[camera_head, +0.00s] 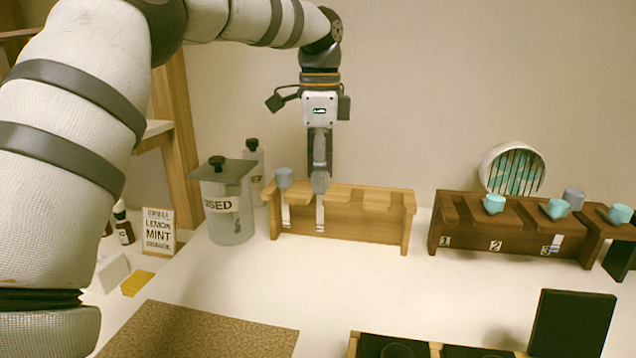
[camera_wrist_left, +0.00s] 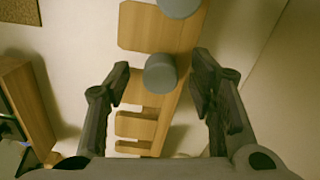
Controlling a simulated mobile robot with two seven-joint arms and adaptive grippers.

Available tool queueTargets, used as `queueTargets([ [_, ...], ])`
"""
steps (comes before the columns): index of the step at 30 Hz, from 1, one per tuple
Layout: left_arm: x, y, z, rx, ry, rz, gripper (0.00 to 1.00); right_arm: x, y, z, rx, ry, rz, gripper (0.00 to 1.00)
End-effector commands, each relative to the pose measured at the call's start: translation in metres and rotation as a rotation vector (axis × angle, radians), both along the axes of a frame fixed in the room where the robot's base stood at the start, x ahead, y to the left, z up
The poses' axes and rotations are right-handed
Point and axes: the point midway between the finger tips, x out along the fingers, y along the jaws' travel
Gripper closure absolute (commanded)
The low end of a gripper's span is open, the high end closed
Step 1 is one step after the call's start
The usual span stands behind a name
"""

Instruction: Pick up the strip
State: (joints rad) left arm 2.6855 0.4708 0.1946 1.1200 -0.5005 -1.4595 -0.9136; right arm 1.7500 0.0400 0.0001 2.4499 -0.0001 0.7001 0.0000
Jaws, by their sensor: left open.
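A light wooden rack (camera_head: 365,228) stands near the back wall. Two pale strips hang at its left part, a left strip (camera_head: 286,215) and a second strip (camera_head: 320,215). The left strip has a round grey top (camera_head: 285,177). My left gripper (camera_head: 320,168) points down just over the second strip's grey top (camera_head: 320,183). In the left wrist view the open fingers (camera_wrist_left: 162,85) stand on either side of that grey top (camera_wrist_left: 160,73), apart from it. Another grey top (camera_wrist_left: 178,6) shows at the upper edge. The strip's lower part is hidden in the wrist view.
A dark wooden rack (camera_head: 480,234) with turquoise-topped pieces stands to the right. A grey container (camera_head: 230,212) marked "USED" stands close left of the light rack. A brown mat (camera_head: 200,335) and dark tray (camera_head: 435,347) lie in front. The counter before the light rack is clear.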

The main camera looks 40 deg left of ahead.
Motion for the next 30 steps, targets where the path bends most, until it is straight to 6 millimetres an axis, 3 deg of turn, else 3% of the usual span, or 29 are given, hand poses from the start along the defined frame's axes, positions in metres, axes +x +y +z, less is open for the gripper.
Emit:
queueTargets([
  [2,0.0,0.0,-0.001,0.0,0.003,0.0,0.51,-0.001,0.0,-0.001,0.0,0.002,0.0,1.0],
  [3,0.0,0.0,-0.001,0.0,0.003,0.0,0.55,-0.001,0.0,-0.001,0.0,0.003,0.0,1.0],
  [8,0.0,0.0,-0.001,0.0,0.003,0.0,0.91,-0.001,0.0,-0.001,0.0,0.003,0.0,1.0],
  [20,-0.001,-0.001,0.002,0.001,0.003,0.0,0.93,-0.001,0.0,-0.001,0.0,0.004,0.0,1.0],
  [25,-0.001,-0.002,0.024,0.003,0.005,0.003,0.93,-0.006,0.0,-0.005,0.0,0.023,0.0,1.0],
  [30,0.0,-0.002,0.061,0.002,0.008,0.002,0.93,-0.015,0.0,-0.014,0.0,0.055,-0.001,1.0],
])
